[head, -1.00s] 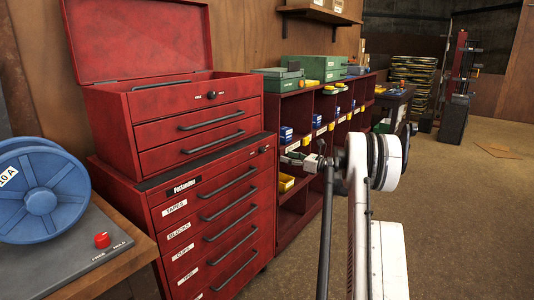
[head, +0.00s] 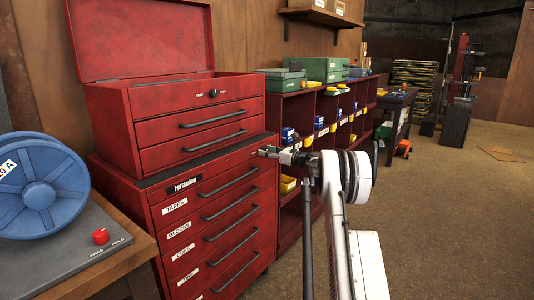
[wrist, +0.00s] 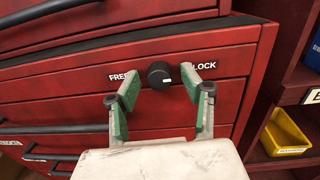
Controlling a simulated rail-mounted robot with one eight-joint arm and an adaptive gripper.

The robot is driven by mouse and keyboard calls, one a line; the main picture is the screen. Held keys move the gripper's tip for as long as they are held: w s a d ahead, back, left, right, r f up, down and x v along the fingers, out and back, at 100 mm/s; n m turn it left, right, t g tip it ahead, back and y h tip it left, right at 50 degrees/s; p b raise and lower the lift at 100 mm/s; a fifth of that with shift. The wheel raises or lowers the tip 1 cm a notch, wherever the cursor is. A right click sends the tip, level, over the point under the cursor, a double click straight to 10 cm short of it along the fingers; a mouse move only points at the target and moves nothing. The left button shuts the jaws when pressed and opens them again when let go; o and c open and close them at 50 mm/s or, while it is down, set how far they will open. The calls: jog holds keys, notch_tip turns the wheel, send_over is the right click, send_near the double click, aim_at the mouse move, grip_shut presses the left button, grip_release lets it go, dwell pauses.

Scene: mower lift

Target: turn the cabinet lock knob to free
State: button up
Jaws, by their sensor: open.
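The cabinet lock knob (wrist: 159,75) is a round black knob on the red cabinet's front, between the words FREE on its left and LOCK on its right. A small pale mark shows on its right side, towards LOCK. My gripper (wrist: 161,79) is open, with one green-padded finger on each side of the knob and gaps visible between. In the head view my gripper (head: 268,153) is at the top right corner of the lower red cabinet (head: 217,219) and hides this knob.
A red tool chest (head: 190,120) with its own black knob (head: 213,93) stands on the cabinet. A red knob (head: 100,236) is on a grey box beside a blue reel (head: 40,190). Red shelving (head: 291,225) with a yellow bin (wrist: 285,131) stands to the right.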

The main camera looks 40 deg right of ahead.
jog(key=shift+c, duration=0.5)
grip_shut()
jog(key=shift+n, duration=0.4)
jog(key=n+p, duration=0.1)
jog(key=n, duration=0.2)
jog(key=shift+n, duration=0.4)
jog(key=n, duration=0.4)
jog(key=shift+p, duration=0.4)
jog(key=n, duration=0.4)
jog(key=shift+r+n, duration=0.1)
jog(key=shift+n, duration=0.2)
jog(key=n, duration=0.4)
jog(key=shift+g+h+p, duration=0.3)
jog(key=shift+h+p, duration=0.05)
jog(key=shift+h, duration=0.05)
jog(key=shift+n, duration=0.3)
